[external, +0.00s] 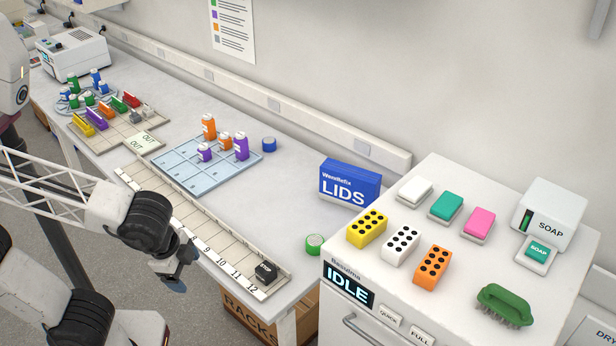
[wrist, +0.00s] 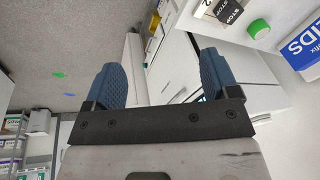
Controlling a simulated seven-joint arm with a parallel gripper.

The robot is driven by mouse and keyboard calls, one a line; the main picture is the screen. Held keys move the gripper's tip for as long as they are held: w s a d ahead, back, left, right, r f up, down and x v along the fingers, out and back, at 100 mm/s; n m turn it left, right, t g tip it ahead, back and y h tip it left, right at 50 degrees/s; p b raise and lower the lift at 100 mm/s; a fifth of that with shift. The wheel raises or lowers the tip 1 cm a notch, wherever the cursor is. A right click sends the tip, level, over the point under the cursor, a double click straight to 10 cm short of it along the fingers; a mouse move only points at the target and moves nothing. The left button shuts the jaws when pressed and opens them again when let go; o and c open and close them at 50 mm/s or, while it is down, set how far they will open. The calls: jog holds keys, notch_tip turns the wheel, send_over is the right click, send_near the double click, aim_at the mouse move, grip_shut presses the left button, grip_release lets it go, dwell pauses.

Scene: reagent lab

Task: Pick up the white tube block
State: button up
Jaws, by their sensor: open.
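The white tube block (external: 401,245) has black holes in its top. It sits on top of the white washer cabinet, between a yellow tube block (external: 367,228) and an orange tube block (external: 432,265). My gripper (external: 180,270) is left of the cabinet, near the numbered rail, well apart from the white block. In the wrist view my gripper (wrist: 165,85) has two blue fingers spread wide with nothing between them. The white tube block cannot be made out in the wrist view.
White, teal and pink sponges lie behind the blocks. A green brush (external: 505,305) and a soap dispenser (external: 549,213) are at the right. A blue LIDS box (external: 349,184) stands beside the cabinet. A black STOP block (external: 266,272) sits on the rail's end, near a green cap (external: 314,244).

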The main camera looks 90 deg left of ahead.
jog(key=w+a+r+m+y, duration=0.25)
jog(key=w+m, duration=0.35)
jog(key=w, duration=0.5)
jog(key=m+t+y, duration=0.6)
jog(key=m+t, duration=0.1)
jog(key=m, duration=1.1)
send_near(395, 246)
jog(key=x, duration=0.3)
jog(key=shift+w+a+r, duration=0.1)
jog(key=shift+w+r, duration=0.1)
jog(key=shift+w, duration=0.15)
jog(key=shift+x, duration=1.35)
jog(key=shift+f+x, duration=0.15)
jog(key=shift+x, duration=1.15)
jog(key=shift+f+x, duration=0.15)
jog(key=shift+x, duration=1.15)
jog(key=shift+s, duration=0.2)
